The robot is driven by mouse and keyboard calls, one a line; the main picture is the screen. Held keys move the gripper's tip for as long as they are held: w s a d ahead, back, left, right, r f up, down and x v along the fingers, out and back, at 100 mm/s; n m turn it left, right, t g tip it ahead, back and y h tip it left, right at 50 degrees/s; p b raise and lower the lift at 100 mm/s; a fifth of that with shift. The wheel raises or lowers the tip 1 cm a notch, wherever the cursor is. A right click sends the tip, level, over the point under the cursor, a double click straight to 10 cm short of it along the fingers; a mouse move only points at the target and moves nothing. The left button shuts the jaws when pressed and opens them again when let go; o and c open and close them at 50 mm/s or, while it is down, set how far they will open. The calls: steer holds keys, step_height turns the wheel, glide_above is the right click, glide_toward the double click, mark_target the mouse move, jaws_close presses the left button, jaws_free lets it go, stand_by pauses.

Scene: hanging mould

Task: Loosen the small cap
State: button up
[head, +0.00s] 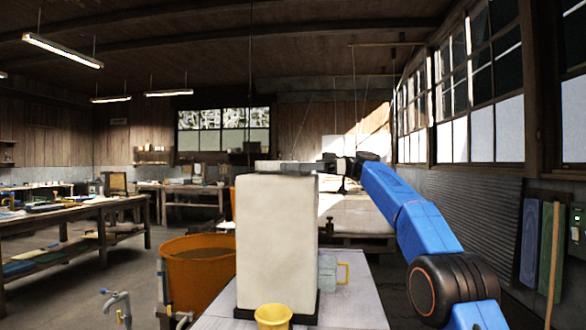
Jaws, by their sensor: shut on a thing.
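A tall white block-shaped mould (277,240) stands upright on a dark base at the middle of the head view. My gripper (318,167) reaches in from the right at the level of the mould's top, with the blue arm sloping down to the lower right. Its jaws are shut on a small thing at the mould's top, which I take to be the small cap. The cap itself is too small and too covered to make out. A flat grey strip shows along the mould's top edge.
A pale table (352,305) carries the mould, a yellow cup (273,317) in front and a clear jug (328,272) with yellow handle at right. An orange tub (200,268) and a tap (118,310) stand left. A cluttered workbench (70,215) is farther left.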

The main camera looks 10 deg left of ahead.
steer(key=shift+s+n+g+h, duration=0.25)
steer(key=shift+n+g+h, duration=0.15)
steer(key=shift+n+g, duration=0.45)
stand_by(0.3)
steer(key=o, duration=1)
steer(key=shift+o, duration=0.2)
steer(key=shift+d, duration=0.1)
